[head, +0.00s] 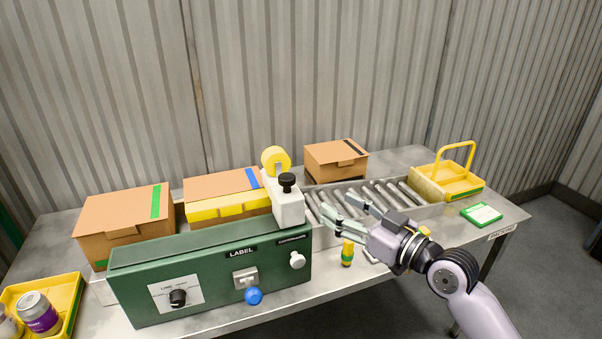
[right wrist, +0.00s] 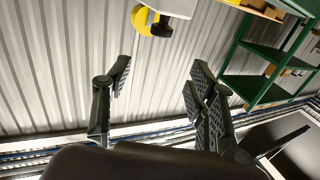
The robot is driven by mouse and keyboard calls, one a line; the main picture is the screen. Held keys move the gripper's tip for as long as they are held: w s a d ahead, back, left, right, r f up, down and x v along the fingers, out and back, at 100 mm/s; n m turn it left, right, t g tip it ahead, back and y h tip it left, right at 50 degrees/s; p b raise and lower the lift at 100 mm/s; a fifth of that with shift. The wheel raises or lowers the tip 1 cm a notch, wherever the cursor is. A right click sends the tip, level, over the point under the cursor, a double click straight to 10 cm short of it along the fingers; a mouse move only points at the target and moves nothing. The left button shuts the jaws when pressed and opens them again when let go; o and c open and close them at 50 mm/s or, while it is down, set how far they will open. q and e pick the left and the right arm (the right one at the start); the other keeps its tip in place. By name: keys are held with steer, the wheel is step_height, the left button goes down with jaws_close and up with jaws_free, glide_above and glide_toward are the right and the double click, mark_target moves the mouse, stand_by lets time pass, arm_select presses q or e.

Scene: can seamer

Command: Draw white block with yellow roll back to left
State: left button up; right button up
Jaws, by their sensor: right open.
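The white block (head: 288,208) carries a yellow roll (head: 276,160) on top and a black knob (head: 287,182). It stands at the right end of the yellow rail (head: 229,208), behind the green machine's right end. My right gripper (head: 336,213) is open and empty, a short way right of the block, its fingers pointing left. In the right wrist view, the spread fingers (right wrist: 158,85) show with nothing between them. The white block (right wrist: 172,7), yellow roll (right wrist: 140,17) and black knob (right wrist: 162,27) are at that view's top edge, clear of the fingers. My left gripper is not in view.
The green machine (head: 205,275) has a switch, knobs and a blue button (head: 254,296). A roller conveyor (head: 375,197) runs right to a yellow basket (head: 463,181). Cardboard boxes (head: 125,218) stand behind. A yellow-and-green bottle (head: 347,253) stands below my right gripper.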

mark_target(292, 180)
arm_select(q)
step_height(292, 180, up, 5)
steer(key=p, duration=0.4)
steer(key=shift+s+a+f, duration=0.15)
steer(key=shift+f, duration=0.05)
arm_select(e)
steer(key=x, duration=1.7)
steer(key=shift+w+a, duration=0.1)
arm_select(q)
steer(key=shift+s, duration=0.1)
arm_select(e)
steer(key=shift+f, duration=0.1)
jaws_close()
